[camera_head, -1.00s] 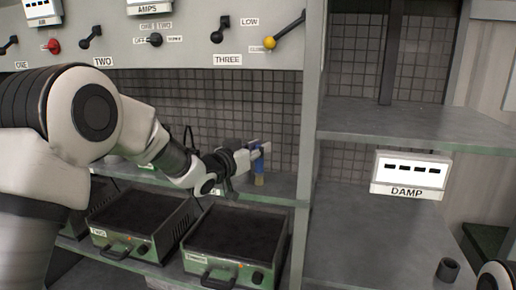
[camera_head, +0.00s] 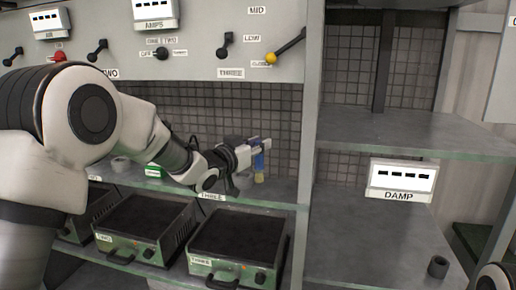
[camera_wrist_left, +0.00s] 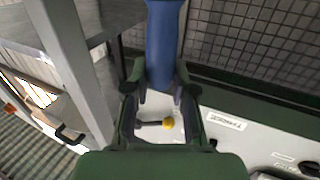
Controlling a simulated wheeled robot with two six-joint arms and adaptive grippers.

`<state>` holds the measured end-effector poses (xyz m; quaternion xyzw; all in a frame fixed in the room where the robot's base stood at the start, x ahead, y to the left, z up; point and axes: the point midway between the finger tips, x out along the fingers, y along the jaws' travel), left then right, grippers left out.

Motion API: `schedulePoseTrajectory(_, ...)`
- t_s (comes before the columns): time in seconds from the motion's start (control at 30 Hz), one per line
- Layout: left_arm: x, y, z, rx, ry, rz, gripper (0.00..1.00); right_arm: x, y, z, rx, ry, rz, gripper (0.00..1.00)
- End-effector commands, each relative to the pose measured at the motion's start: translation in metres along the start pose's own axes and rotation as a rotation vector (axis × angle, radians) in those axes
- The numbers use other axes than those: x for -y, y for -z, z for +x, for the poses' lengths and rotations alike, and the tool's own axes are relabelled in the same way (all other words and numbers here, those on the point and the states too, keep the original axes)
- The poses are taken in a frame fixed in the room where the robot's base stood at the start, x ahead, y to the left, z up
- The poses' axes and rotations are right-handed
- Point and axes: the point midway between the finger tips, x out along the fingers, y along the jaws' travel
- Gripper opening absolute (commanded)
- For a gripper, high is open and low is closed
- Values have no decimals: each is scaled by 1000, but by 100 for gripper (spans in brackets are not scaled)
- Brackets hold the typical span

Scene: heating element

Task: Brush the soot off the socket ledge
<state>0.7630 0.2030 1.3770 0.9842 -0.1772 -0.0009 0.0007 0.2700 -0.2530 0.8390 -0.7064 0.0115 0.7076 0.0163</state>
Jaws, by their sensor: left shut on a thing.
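I cannot tell whether the bristles touch the ledge. In the left wrist view the blue handle (camera_wrist_left: 163,45) runs up from between the fingers. No soot can be made out, and the bristles are hidden in the wrist view. My right gripper is not in view.
Several green heater boxes (camera_head: 238,248) sit below the ledge. A grey upright divider (camera_head: 311,140) stands just right of the brush. Above hangs a lever panel (camera_head: 200,60).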

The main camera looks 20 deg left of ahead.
Motion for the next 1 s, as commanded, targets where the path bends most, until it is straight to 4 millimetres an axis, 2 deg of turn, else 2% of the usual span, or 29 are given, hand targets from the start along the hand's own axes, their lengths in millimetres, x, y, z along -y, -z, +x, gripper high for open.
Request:
schedulePoseTrajectory(0.1,0,15,1,-1,3,0,0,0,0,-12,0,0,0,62)
schedulePoseTrajectory(0.33,-1,30,2,0,9,0,0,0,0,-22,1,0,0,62)
schedulePoseTrajectory(0.9,-1,31,2,-1,9,1,0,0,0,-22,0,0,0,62)
schedulePoseTrajectory(1.0,-2,23,3,2,8,0,0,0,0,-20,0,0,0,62)
